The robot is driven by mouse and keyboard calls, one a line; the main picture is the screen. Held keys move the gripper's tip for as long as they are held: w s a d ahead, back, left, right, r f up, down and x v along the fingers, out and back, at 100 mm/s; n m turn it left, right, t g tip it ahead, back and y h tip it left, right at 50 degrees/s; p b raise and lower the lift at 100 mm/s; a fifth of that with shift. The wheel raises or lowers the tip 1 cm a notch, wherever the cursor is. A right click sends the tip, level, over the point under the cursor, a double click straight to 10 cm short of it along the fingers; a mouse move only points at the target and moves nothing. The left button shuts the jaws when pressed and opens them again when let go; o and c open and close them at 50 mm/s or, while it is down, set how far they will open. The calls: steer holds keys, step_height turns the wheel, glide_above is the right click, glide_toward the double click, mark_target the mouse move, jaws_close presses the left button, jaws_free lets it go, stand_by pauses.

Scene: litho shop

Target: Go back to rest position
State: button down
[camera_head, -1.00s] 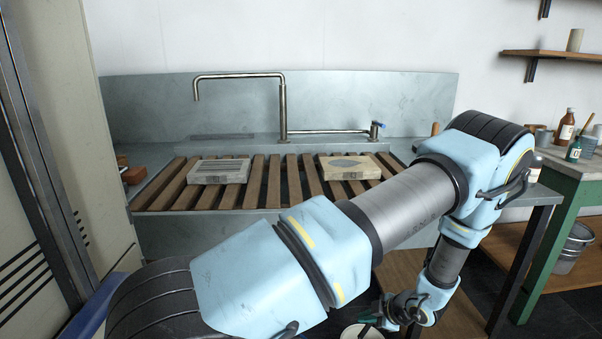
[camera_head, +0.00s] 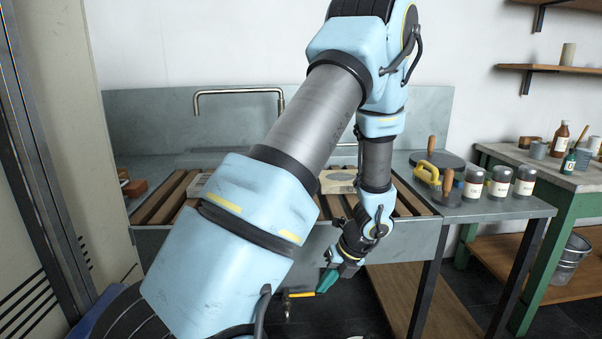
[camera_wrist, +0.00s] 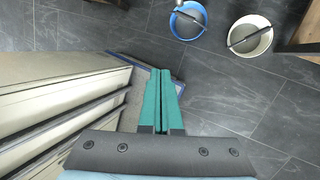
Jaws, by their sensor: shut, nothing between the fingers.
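My gripper (camera_head: 328,281) with green fingers hangs low in front of the sink, right of the picture's middle. In the wrist view its two green fingers (camera_wrist: 160,75) lie side by side, shut and empty, pointing over the dark tiled floor. A pale stone block (camera_head: 338,181) shows partly behind my arm on the wooden slats. Another block (camera_head: 198,185) on the left is mostly hidden.
In the wrist view a blue bucket (camera_wrist: 175,23) and a white bucket (camera_wrist: 262,43) stand on the floor, with a cream cabinet (camera_wrist: 60,85) close at left. Jars (camera_head: 498,181) and handled tools stand on the sink's right side. A green-legged table (camera_head: 548,232) is further right.

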steer(key=s+a+r+n+h+p, duration=0.1)
steer(key=a+r+n, duration=0.3)
steer(key=n, duration=0.6)
steer(key=s+a+r+n+h, duration=0.2)
steer(key=s+a+r+n, duration=0.2)
steer(key=r+n, duration=0.5)
steer(key=s+a+r+n+h+p, duration=0.1)
steer(key=s+a+r+n, duration=0.2)
steer(key=n, duration=1)
step_height(320, 180, up, 4)
steer(key=shift+a+f+h+p, duration=0.2)
steer(key=shift+a+h+p, duration=0.15)
steer(key=shift+a, duration=0.45)
